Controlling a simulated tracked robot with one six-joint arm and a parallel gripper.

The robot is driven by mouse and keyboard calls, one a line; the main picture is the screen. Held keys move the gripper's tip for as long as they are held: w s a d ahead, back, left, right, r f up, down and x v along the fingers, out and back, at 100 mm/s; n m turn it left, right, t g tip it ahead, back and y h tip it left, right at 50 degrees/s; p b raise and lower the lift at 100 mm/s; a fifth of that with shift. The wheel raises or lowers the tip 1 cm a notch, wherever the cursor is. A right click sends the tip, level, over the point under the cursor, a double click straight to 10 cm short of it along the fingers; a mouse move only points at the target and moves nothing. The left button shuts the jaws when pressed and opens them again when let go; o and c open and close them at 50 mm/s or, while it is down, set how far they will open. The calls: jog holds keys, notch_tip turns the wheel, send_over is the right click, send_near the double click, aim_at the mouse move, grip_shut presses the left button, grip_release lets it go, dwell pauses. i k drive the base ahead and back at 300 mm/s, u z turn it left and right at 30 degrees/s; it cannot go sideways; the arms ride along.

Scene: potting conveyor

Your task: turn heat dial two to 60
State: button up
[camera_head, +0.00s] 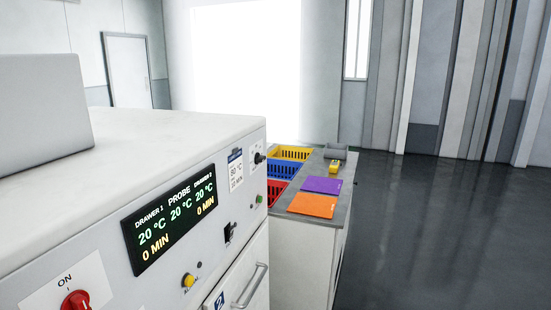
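The white machine's sloped front panel (110,268) fills the lower left. Its black display (170,219) reads 20 °C for drawer 1, probe and drawer 2, and 0 MIN for both drawers. A black knob (259,158) stands out at the panel's far right end, on a small white plate. It may be heat dial two; its label and setting are too small to read. A red knob (76,300) marked ON sits at the lower left, cut by the frame. My gripper is not in view.
The panel also has a yellow button (188,281), a black switch (230,231) and a green button (259,199). A drawer handle (252,286) sticks out below. Beyond stands a grey-topped bench (335,196) with coloured crates and mats. The floor (430,230) at right is clear.

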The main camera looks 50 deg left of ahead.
aim_at(258, 158)
jog(key=z, duration=0.1)
jog(key=i, duration=1)
jog(key=u, duration=3.25)
jog(key=i, duration=0.45)
jog(key=u, duration=0.05)
